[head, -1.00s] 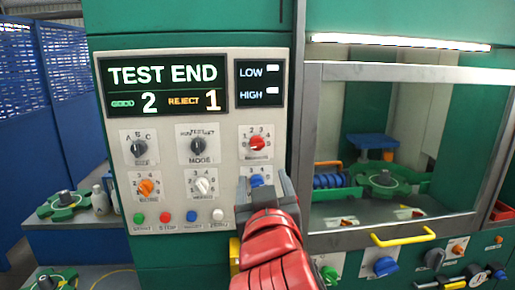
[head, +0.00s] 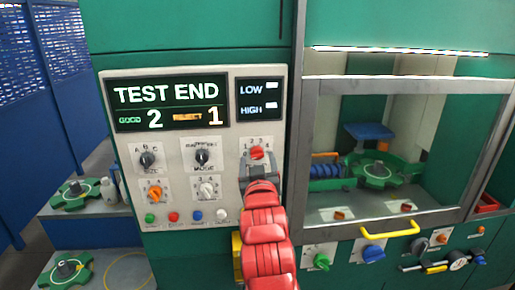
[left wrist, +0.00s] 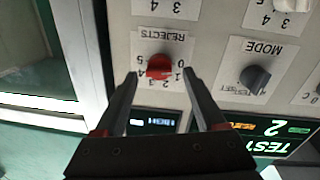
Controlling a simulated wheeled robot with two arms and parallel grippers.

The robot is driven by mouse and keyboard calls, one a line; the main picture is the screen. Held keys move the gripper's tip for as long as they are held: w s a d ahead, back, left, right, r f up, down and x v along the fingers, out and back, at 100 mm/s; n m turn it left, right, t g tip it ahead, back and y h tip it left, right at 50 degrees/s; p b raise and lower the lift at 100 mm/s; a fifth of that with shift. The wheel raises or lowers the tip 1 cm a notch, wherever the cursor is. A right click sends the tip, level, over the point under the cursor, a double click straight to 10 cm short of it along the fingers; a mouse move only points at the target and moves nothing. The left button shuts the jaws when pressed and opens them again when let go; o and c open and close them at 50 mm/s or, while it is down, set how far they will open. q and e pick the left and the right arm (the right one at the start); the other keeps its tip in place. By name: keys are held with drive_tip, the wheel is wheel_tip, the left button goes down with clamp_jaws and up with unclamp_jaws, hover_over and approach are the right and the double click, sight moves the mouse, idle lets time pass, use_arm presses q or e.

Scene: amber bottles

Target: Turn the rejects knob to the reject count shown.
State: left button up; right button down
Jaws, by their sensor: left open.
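The red rejects knob (head: 257,153) sits on the right side of the grey control panel (head: 219,185), with a numbered dial around it. The panel's display (head: 170,106) reads TEST END, with 2 for good and 1 for reject. My left gripper (head: 259,164) is just below the knob in the head view. In the left wrist view, which is upside down, the rejects knob (left wrist: 160,66) shows between the two open fingertips (left wrist: 161,76), apart from both. Which number the knob points at is not clear. My right gripper is not in view.
A black mode knob (head: 202,156), a black size knob (head: 147,159), an orange knob (head: 155,193) and a white knob (head: 206,190) are on the same panel. Small buttons line its bottom. A metal-framed window with a yellow handle (head: 390,229) is to the right.

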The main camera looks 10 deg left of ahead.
use_arm(q)
drive_tip(key=shift+w+a, duration=0.2)
drive_tip(key=shift+w, duration=0.65)
drive_tip(key=shift+c, duration=0.3)
clamp_jaws()
